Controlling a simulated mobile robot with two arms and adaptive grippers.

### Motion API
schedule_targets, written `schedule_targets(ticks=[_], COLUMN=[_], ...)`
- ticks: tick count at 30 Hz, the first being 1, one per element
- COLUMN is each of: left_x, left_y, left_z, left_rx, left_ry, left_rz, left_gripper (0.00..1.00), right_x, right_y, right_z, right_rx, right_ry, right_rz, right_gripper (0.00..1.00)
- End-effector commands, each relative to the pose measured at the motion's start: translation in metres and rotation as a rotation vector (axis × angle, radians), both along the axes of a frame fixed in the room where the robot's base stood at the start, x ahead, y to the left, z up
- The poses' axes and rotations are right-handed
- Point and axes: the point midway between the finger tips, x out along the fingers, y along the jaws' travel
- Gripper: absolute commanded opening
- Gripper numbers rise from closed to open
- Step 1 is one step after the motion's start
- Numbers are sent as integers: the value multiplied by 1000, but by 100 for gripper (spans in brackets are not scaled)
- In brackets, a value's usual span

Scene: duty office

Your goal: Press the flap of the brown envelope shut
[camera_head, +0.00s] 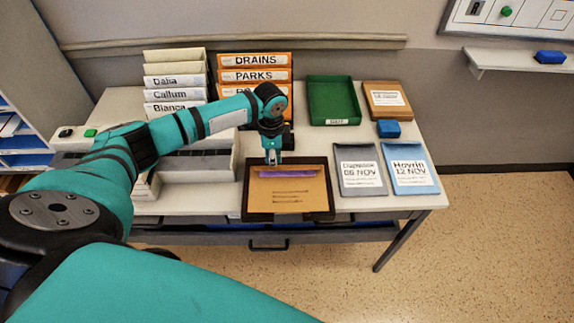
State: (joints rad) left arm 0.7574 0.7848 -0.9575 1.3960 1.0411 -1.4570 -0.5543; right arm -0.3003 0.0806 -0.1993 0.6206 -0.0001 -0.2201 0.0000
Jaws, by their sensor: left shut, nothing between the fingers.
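The brown envelope (310,187) lies on a dark board (325,215) at the front edge of the table. A purple strip (290,174) crosses it near its top edge, and a few lines of writing show below. I cannot tell from this view whether the flap lies flat. My left gripper (272,159) points down at the envelope's top edge, left of its middle. Its fingers are shut and empty. I cannot tell whether the fingertips touch the envelope. My right gripper is not in view.
Grey (361,172) and blue (409,170) dated envelopes lie to the right. Behind are a green tray (333,100), a blue block (388,129), a brown packet (386,95), orange files (254,60) and named folders (173,68). A drawer handle (268,246) shows below the table's front.

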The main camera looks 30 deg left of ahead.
Motion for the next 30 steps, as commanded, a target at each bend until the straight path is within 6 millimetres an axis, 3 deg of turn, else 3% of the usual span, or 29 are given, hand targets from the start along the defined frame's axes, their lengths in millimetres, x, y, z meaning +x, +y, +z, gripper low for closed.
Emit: schedule_targets(ticks=[30], left_x=[0], left_y=[0], left_z=[-24], left_rx=[0], left_ry=[0], left_rz=[0], left_gripper=[0], right_x=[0], right_y=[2], right_z=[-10], right_rx=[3], right_ry=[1], right_rz=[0], right_gripper=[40])
